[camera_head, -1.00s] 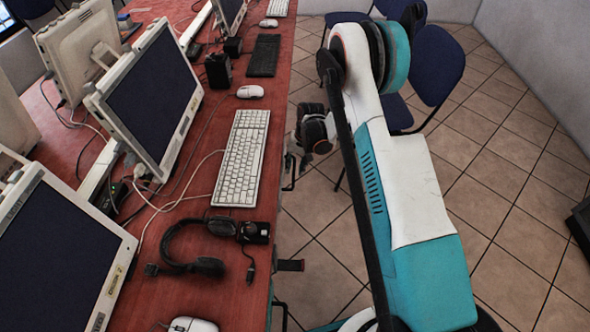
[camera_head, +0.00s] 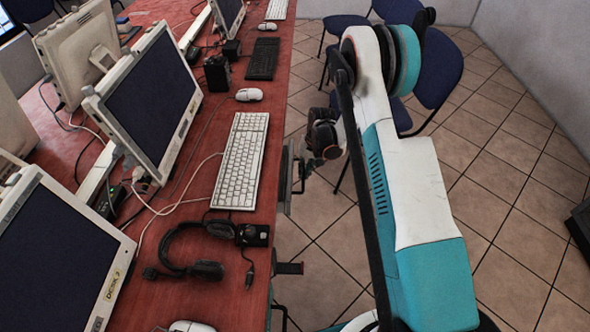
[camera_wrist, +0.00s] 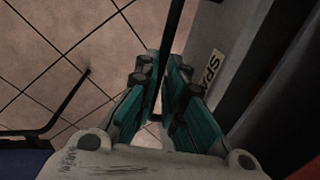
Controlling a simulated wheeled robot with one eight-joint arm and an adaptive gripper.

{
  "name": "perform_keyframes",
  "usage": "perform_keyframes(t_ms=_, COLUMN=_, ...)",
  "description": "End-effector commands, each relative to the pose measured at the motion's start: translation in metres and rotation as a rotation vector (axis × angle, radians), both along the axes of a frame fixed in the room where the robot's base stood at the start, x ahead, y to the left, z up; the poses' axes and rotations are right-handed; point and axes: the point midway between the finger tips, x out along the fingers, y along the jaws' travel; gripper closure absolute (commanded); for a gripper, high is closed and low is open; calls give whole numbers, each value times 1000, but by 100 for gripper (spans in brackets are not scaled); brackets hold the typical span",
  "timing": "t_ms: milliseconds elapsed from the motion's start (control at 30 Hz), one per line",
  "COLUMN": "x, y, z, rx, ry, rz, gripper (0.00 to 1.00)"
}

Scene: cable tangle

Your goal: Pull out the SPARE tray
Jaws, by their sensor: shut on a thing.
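The SPARE tray (camera_wrist: 205,40) is a grey front in the wrist view, with a pale label (camera_wrist: 213,72) of which the letters "SPA" show. A thin dark handle bar (camera_wrist: 173,35) runs between the fingers of my gripper (camera_wrist: 163,75), which is shut on it. A narrow grey part of the tray (camera_head: 285,180) sticks out from under that edge. The rest of the tray is hidden beneath the desk.
The red desk (camera_head: 200,180) carries a keyboard (camera_head: 240,160), a headset (camera_head: 190,255), mice and monitors. Another dark handle (camera_head: 290,268) juts from under the desk nearer the camera. Blue chairs (camera_head: 437,75) stand beyond my arm. The tiled floor right of the desk is mostly clear.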

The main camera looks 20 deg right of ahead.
Motion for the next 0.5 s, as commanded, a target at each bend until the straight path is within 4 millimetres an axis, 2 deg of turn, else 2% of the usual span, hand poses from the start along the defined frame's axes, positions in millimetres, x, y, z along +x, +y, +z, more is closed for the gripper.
perform_keyframes(t_ms=33, x=-5, y=-18, z=0, rx=-1, ry=0, rz=-7, gripper=100)
perform_keyframes(t_ms=100, x=-12, y=-38, z=0, rx=0, ry=-1, rz=-7, gripper=100)
perform_keyframes(t_ms=233, x=-21, y=-68, z=0, rx=0, ry=-1, rz=-5, gripper=100)
perform_keyframes(t_ms=367, x=-27, y=-85, z=0, rx=0, ry=-1, rz=-3, gripper=100)
perform_keyframes(t_ms=500, x=-29, y=-89, z=0, rx=-1, ry=-2, rz=-1, gripper=100)
